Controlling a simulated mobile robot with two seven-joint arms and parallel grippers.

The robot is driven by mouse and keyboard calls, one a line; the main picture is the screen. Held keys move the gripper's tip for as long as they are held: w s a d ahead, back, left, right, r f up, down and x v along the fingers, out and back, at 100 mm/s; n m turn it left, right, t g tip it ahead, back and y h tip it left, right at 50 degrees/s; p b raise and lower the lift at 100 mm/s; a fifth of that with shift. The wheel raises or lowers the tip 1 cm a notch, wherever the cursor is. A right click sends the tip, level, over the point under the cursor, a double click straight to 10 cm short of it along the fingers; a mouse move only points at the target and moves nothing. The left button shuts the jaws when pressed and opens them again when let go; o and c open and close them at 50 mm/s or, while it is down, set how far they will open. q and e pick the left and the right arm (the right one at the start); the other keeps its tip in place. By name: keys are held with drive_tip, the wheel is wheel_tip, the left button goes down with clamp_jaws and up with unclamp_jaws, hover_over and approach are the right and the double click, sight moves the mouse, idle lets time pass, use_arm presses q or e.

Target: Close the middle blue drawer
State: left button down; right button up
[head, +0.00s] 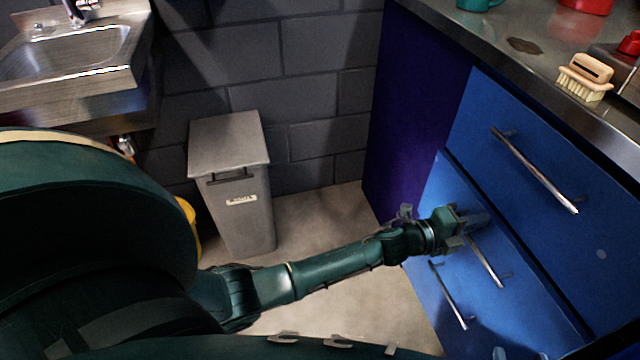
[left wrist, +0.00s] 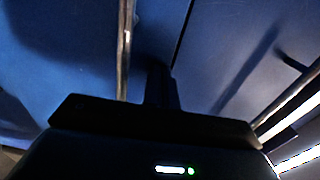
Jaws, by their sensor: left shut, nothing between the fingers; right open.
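The blue middle drawer (head: 513,252) is in the cabinet at the right of the head view, with a silver bar handle (head: 486,262). Its upper edge shows a dark line below the top drawer; I cannot tell exactly how far out it stands. My left gripper (head: 478,221) is shut and empty, with its fingertips at the drawer front close to the handle's far end. In the left wrist view, the shut fingers (left wrist: 160,85) point at a blue front beside a vertical bar handle (left wrist: 125,45). Only a sliver of what seems my right gripper (head: 499,353) shows at the bottom edge.
The top drawer (head: 560,150) and its handle are above, and a lower handle (head: 448,295) is below. A brush (head: 585,78) lies on the metal worktop (head: 450,25). A grey bin (head: 232,190) stands by the wall, left of clear floor (head: 330,225). A sink (head: 75,55) is far left.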

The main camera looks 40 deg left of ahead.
use_arm(q)
drive_tip(key=shift+x, duration=1.1)
use_arm(e)
drive_tip(key=shift+w+d+t, duration=0.1)
drive_tip(key=shift+w+t, duration=0.2)
use_arm(q)
drive_tip(key=shift+w+r, duration=0.1)
drive_tip(key=shift+r, duration=0.2)
use_arm(e)
drive_tip(key=shift+r, duration=0.1)
